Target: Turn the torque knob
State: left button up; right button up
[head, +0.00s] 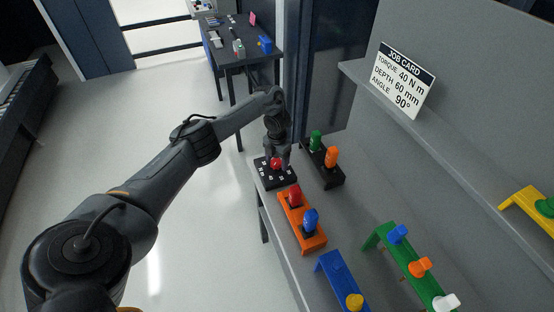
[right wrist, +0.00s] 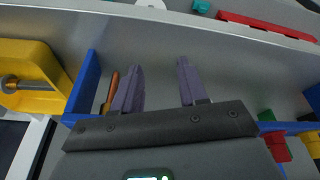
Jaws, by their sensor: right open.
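Whether the fingers press on the knob is too small to tell. The job card (head: 402,78) stands on the shelf and reads torque 40 N m, depth 60 mm, angle 90°. In the right wrist view, my right gripper (right wrist: 159,80) is open with nothing between its fingers.
An orange stand (head: 316,243) with red and blue pieces is beside the dial plate. A black stand (head: 335,181) holds green and orange pieces. Blue and green (head: 372,240) stands lie further along. A yellow bin (right wrist: 35,65) and blue walls show around my right gripper.

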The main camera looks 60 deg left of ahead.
aim_at(277, 161)
pick_arm(q)
notch_tip(277, 161, up, 11)
jog(key=p, duration=0.8)
pick_arm(e)
notch_tip(277, 161, up, 8)
pick_arm(q)
jog(key=shift+f, duration=0.1)
